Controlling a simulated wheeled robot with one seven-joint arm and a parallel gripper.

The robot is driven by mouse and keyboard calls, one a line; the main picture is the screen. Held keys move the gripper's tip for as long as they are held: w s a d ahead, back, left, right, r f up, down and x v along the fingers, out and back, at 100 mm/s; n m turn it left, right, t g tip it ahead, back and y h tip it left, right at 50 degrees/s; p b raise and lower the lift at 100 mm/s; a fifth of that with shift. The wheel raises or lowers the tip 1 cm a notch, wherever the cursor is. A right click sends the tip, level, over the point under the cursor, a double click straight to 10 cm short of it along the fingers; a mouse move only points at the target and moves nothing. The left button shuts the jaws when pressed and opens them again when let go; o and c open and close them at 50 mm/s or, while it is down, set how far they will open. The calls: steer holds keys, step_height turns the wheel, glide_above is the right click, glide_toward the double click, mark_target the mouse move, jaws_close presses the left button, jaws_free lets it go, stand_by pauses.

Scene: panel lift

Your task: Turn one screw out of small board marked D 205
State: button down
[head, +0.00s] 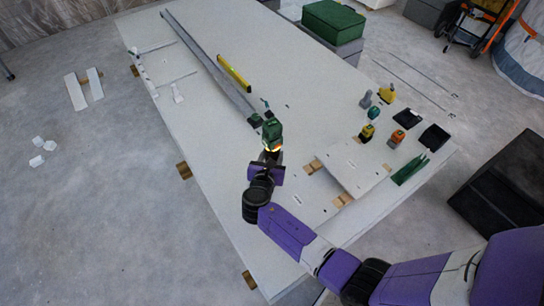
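A small white board (345,172) lies raised on light wooden blocks on the right part of the large white panel. Small marks show on it, but they are too small to read, so I cannot tell whether it is marked D 205. No screw can be made out on it. My gripper (273,156) is to the left of this board, over the large panel. A green power tool (272,130) with a glowing orange-yellow part is at its end, and the gripper seems shut on it. The fingers are mostly hidden.
The large white panel (200,100) carries long grey rails, a yellow level (234,73), several coloured tools and black trays (434,137). A green box (333,22) stands at the far end. A dark crate (505,190) is at right.

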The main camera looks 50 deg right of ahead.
steer(key=shift+w+f+b, duration=0.1)
steer(key=shift+f+b, duration=1.7)
steer(key=shift+b, duration=0.25)
steer(key=shift+a, duration=0.1)
steer(key=shift+f+b, duration=0.3)
steer(key=shift+f, duration=0.65)
stand_by(0.4)
steer(key=shift+s+f, duration=0.15)
steer(key=shift+s, duration=0.1)
stand_by(1.8)
steer(key=shift+w+r+p, duration=0.15)
steer(key=shift+r+p, duration=2.3)
